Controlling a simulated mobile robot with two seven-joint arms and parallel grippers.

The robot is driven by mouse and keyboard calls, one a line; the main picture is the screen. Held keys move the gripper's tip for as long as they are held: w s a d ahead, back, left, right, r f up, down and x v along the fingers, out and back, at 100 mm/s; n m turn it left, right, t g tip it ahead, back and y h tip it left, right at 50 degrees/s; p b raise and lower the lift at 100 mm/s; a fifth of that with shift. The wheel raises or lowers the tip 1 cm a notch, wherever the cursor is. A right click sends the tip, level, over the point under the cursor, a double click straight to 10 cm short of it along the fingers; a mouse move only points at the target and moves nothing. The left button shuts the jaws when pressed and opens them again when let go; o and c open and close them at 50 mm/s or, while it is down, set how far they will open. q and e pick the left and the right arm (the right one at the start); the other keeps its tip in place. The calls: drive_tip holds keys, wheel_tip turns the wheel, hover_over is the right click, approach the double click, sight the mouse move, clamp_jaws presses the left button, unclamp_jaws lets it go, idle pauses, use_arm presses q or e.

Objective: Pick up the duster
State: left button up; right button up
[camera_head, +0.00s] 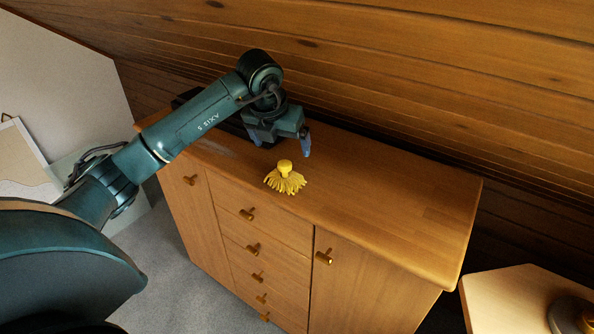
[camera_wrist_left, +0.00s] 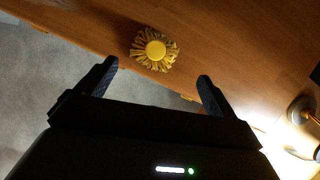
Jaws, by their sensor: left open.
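The yellow duster (camera_head: 286,179) stands on the wooden cabinet top near its front edge, with its round cap up and its fringe spread out below. It also shows in the left wrist view (camera_wrist_left: 155,50), beyond the fingertips and roughly centred between them. My left gripper (camera_head: 282,142) is above the cabinet top, just behind the duster in the head view. Its two dark fingers (camera_wrist_left: 155,72) are apart, with nothing between them, and do not touch the duster. My right gripper is in neither view.
The cabinet (camera_head: 400,220) has several drawers and doors with brass knobs. Its top is clear to the right of the duster. A dark object (camera_head: 190,97) lies at its back left, partly behind my arm. A timber wall rises behind. A lower table (camera_head: 505,295) stands at the right.

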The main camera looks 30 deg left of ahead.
sight(286, 164)
use_arm(q)
drive_tip(key=x, duration=0.5)
drive_tip(key=shift+f+p, duration=0.3)
drive_tip(key=shift+f, duration=0.15)
drive_tip(key=x, duration=0.2)
drive_tip(key=p+x, duration=0.1)
drive_tip(key=x, duration=0.1)
drive_tip(key=shift+w+a+f, duration=0.1)
drive_tip(key=shift+a+f, duration=0.15)
drive_tip(key=shift+f, duration=0.05)
drive_tip(key=shift+w+f, duration=0.25)
drive_tip(key=shift+f, duration=0.25)
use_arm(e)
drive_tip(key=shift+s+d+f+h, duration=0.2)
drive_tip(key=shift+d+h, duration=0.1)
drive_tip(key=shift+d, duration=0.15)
use_arm(q)
drive_tip(key=shift+c, duration=0.4)
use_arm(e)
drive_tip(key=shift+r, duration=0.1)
use_arm(q)
drive_tip(key=c, duration=0.8)
drive_tip(key=shift+c, duration=1)
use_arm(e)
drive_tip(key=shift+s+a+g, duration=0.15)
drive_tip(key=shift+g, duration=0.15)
use_arm(q)
drive_tip(key=shift+r, duration=0.15)
